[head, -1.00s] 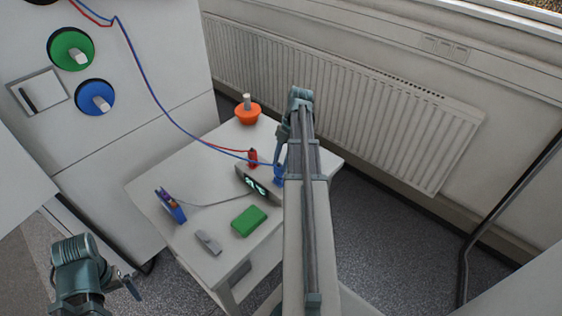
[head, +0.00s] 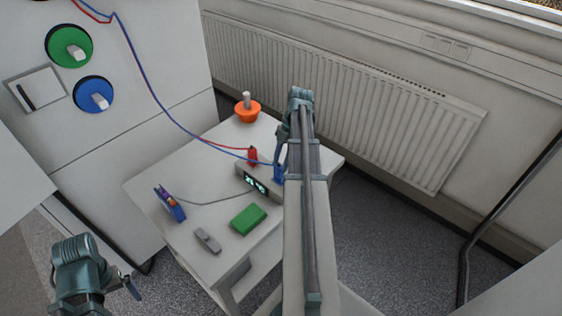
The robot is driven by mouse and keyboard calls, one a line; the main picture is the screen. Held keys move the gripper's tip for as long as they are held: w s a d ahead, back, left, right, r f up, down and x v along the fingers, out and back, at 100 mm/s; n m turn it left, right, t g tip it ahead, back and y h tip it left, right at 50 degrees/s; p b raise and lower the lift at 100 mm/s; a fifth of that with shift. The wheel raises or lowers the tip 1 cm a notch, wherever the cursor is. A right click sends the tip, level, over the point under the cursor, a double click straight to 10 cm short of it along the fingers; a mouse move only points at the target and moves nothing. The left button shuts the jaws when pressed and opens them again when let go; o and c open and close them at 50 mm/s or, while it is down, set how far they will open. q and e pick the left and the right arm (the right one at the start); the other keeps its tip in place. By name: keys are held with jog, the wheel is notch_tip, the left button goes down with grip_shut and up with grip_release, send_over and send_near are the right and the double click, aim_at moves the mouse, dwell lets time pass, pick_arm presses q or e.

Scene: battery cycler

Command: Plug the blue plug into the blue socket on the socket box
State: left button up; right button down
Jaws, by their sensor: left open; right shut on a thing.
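The blue plug (head: 279,174) is at the right end of the socket box (head: 244,176), with its blue cable running up to the left. My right gripper (head: 280,158) is shut on the blue plug from above. The plug looks upright and at the box's top, but I cannot tell whether it is in the blue socket, which is hidden. A red plug (head: 252,157) stands at the box's far left part. My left gripper (head: 133,289) is open and empty at the lower left, away from the table. My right arm covers the area right of the box.
On the white table (head: 180,165) are a green block (head: 248,219), a grey device (head: 207,240), a blue-purple item (head: 170,204) with a grey cable, and an orange bowl-like thing (head: 247,112). A radiator (head: 340,105) stands behind. The table's left middle is fairly clear.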

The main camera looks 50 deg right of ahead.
jog(key=shift+f, duration=0.25)
jog(key=shift+c, duration=2.3)
grip_release()
jog(key=shift+r, duration=0.15)
jog(key=p+v, duration=1.2)
jog(key=v, duration=0.1)
jog(key=shift+d+r, duration=0.2)
jog(key=shift+f, duration=0.15)
